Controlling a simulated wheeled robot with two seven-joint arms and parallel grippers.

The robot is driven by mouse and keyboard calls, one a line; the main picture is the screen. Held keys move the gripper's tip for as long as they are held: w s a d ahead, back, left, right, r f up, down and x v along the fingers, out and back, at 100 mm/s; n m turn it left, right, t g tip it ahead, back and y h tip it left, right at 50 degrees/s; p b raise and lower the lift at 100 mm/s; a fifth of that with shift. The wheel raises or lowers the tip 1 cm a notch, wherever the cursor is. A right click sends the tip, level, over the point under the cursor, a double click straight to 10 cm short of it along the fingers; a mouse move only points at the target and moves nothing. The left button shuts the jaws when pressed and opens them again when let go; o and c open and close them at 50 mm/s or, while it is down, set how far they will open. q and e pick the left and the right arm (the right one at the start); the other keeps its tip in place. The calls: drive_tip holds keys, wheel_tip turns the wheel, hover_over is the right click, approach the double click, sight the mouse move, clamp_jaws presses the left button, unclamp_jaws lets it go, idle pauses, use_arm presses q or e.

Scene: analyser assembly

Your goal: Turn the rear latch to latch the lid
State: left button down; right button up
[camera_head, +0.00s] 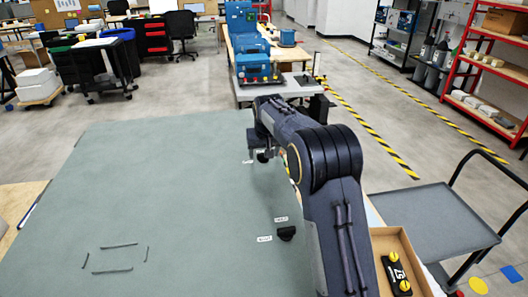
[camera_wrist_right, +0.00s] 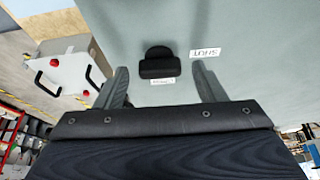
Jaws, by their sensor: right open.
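The lid (camera_head: 180,190) is a broad grey-green surface. The rear latch (camera_head: 263,157) is a small black knob near the lid's far right edge, partly hidden by my right arm. It also shows in the right wrist view (camera_wrist_right: 160,66), with one white label beside its right side and another just below it. My right gripper (camera_wrist_right: 160,75) is open, its two fingers spread on either side of the latch, apart from it. In the head view the gripper (camera_head: 260,146) is above the latch. My left gripper is out of view.
A second black latch (camera_head: 287,234) with two white labels sits nearer on the lid, close to my right arm. A grey cart (camera_head: 435,218) and an open cardboard box (camera_head: 412,250) stand at the right. Blue equipment (camera_head: 258,66) stands on tables beyond the lid.

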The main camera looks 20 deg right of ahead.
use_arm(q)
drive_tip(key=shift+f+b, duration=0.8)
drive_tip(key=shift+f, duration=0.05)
use_arm(e)
drive_tip(key=v, duration=0.7)
drive_tip(key=shift+r, duration=0.35)
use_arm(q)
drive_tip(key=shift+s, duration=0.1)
use_arm(e)
drive_tip(key=shift+s+f, duration=0.1)
drive_tip(key=shift+s, duration=0.15)
